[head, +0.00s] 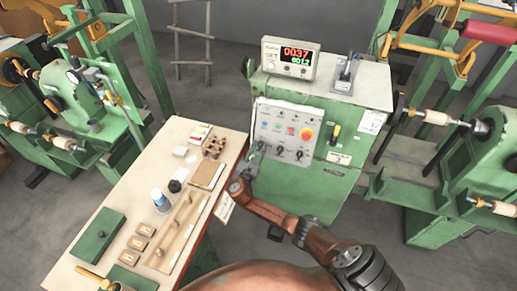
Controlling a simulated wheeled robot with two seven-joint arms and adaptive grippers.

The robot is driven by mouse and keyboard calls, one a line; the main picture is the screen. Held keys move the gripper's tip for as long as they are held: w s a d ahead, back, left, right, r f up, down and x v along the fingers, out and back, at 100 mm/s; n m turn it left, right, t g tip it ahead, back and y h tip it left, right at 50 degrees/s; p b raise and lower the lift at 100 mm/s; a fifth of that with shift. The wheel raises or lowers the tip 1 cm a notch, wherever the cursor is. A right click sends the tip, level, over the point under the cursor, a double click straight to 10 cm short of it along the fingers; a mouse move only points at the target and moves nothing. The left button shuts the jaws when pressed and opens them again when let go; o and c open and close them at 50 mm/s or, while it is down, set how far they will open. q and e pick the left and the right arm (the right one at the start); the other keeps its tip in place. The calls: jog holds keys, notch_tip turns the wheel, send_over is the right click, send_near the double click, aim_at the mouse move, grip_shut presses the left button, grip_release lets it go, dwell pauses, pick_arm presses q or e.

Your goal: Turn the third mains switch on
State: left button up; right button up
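The grey control panel (284,122) is on the front of a green cabinet (310,187). Small dark switches sit in a row along its lower part. The rightmost one that I can make out is a dark switch (299,155); its on or off position is too small to tell. My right arm reaches up from the lower right. My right gripper (250,158) is at the panel's lower left edge, close to the leftmost switch and away from the rightmost one. Its fingers are too small and dark to read, and I cannot tell whether they touch anything. My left gripper is not in view.
A red-yellow button (306,134) sits above the switch row. A digital counter (290,57) stands on the cabinet. A wooden-topped bench (150,180) with blocks and small parts lies to the left of my arm. Green winding machines stand on both sides.

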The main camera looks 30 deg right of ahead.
grip_shut()
jog(key=shift+a, duration=0.1)
dwell(0.3)
